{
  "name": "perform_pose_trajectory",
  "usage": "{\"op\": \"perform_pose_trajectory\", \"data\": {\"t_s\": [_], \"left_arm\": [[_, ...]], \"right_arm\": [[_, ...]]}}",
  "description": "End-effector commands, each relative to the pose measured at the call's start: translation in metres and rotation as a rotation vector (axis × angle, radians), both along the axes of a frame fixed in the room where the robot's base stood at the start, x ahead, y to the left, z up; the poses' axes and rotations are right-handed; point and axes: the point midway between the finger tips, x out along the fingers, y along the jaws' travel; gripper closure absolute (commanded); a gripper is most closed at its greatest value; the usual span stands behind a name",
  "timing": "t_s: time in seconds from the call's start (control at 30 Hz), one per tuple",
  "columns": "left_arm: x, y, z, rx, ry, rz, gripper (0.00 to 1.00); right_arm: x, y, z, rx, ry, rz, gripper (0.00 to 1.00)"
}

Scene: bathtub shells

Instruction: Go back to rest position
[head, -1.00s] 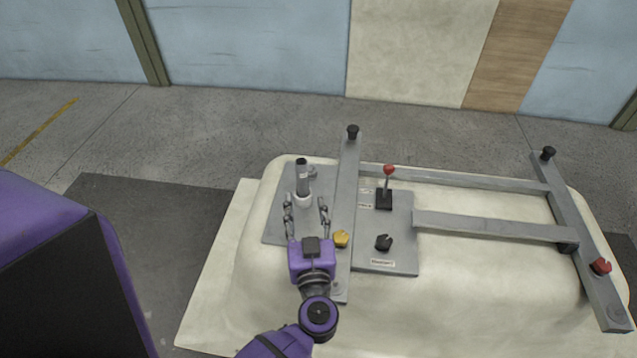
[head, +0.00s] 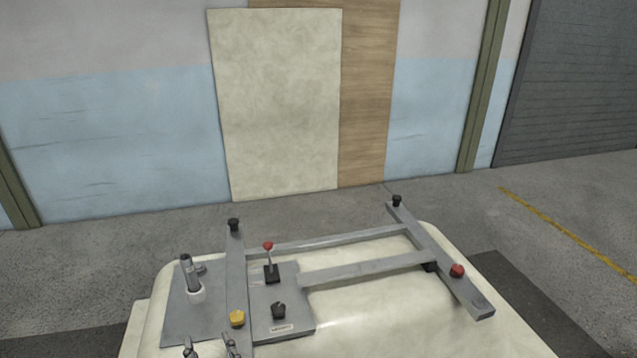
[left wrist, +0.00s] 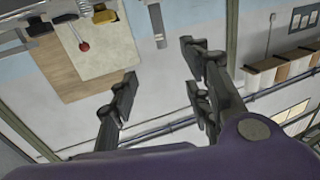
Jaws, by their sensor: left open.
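My left gripper (head: 210,350) shows only by its fingertips at the bottom edge of the head view, in front of the grey control plate. In the left wrist view its fingers (left wrist: 160,98) are spread apart with nothing between them. The white bathtub shell (head: 370,325) carries a grey metal frame (head: 365,265) and the plate. On the plate are a red-tipped lever (head: 270,262), a black knob (head: 279,310) and a grey cylinder in a white collar (head: 190,275). A yellow knob (head: 237,318) sits on the frame's left bar. My right gripper is out of view.
A red knob (head: 457,270) and black knobs (head: 397,200) stand up from the frame. Cream and wood panels (head: 275,100) lean on the wall behind. The concrete floor (head: 560,220) to the right is clear. A dark mat (head: 520,290) lies around the shell.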

Motion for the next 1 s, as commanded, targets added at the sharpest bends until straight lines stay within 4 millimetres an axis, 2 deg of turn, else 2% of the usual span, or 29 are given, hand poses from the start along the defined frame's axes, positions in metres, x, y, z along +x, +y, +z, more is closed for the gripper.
{"op": "perform_pose_trajectory", "data": {"t_s": [0.07, 0.2, 0.27, 0.37, 0.47, 0.5, 0.57, 0.6, 0.7, 0.8, 0.9, 1.0], "left_arm": [[0.007, -0.013, 0.005, -0.101, -0.074, -0.063, 0.55], [0.022, -0.055, 0.030, -0.177, -0.199, -0.283, 0.55], [0.021, -0.073, 0.031, -0.197, -0.208, -0.386, 0.55], [0.008, -0.101, 0.010, -0.232, -0.138, -0.554, 0.55], [-0.020, -0.116, -0.038, -0.265, 0.039, -0.668, 0.55], [-0.037, -0.116, -0.064, -0.277, 0.135, -0.690, 0.55], [-0.064, -0.108, -0.101, -0.288, 0.279, -0.690, 0.55], [-0.083, -0.099, -0.124, -0.288, 0.369, -0.678, 0.55], [-0.131, -0.071, -0.169, -0.272, 0.559, -0.619, 0.55], [-0.174, -0.044, -0.197, -0.225, 0.694, -0.565, 0.55], [-0.208, -0.025, -0.210, -0.184, 0.766, -0.534, 0.55], [-0.227, -0.019, -0.216, -0.193, 0.794, -0.523, 0.55]], "right_arm": [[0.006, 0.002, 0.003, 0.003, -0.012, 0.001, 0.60], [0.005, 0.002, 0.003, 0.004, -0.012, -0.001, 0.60], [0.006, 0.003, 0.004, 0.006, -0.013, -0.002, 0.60], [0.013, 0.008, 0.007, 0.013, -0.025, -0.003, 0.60], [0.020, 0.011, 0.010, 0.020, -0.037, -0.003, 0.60], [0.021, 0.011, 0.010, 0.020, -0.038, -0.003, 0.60], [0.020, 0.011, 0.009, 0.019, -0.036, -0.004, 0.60], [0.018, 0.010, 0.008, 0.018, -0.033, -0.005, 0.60], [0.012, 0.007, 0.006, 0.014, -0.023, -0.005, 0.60], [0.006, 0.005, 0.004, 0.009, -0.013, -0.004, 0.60], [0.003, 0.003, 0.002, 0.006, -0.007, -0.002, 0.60], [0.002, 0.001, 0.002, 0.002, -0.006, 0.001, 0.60]]}}
